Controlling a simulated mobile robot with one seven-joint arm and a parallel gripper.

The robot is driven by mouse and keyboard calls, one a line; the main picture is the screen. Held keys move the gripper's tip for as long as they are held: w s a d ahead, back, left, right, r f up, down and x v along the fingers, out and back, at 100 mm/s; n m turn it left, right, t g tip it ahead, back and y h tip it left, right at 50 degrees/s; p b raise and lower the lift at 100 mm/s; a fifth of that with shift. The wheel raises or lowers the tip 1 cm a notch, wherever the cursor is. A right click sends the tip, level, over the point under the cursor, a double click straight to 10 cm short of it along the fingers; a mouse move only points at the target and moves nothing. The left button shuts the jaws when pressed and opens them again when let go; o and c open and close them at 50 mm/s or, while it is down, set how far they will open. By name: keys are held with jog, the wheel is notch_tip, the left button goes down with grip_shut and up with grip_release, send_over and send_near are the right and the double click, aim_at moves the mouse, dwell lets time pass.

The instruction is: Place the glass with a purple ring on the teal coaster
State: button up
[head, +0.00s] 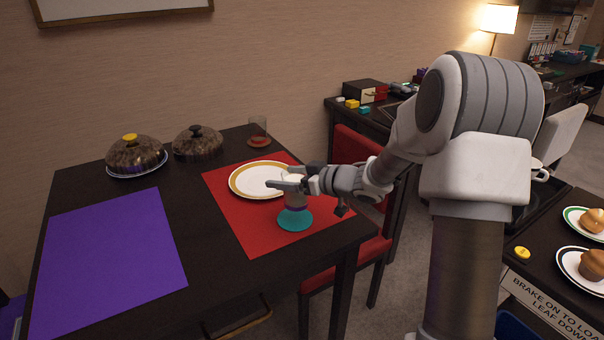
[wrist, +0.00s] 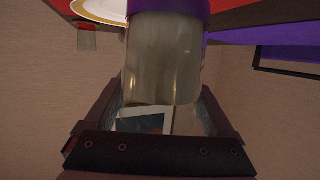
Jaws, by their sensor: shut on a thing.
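My gripper (head: 294,183) is shut on the glass with a purple ring (head: 297,200). In the wrist view the clear glass (wrist: 162,65) stands between the two fingers, with its purple ring at the top edge of the picture. In the head view the fingers partly cover the glass, and its lower end is over the teal coaster (head: 295,222). I cannot tell whether the glass touches the coaster. The round coaster lies on the red placemat (head: 255,236), in front of the plate.
A gold-rimmed white plate (head: 246,190) lies close behind my gripper on the red mat. Another glass (head: 258,128) stands at the back on a reddish coaster. Two domed covers (head: 136,154) (head: 198,142) stand at the back left. The purple placemat (head: 110,255) is bare.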

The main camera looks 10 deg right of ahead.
jog(key=shift+a+f, duration=0.25)
jog(key=shift+f+b, duration=1.15)
jog(key=shift+f, duration=0.65)
jog(key=shift+f, duration=0.2)
jog(key=o, duration=1.6)
jog(key=shift+c, duration=0.2)
jog(key=shift+r, duration=0.15)
jog(key=shift+s+d+r, duration=0.15)
jog(key=shift+d, duration=0.1)
jog(key=p+v, duration=0.3)
jog(key=v, duration=0.8)
jog(key=shift+s+p, duration=0.3)
jog(key=shift+p, duration=0.1)
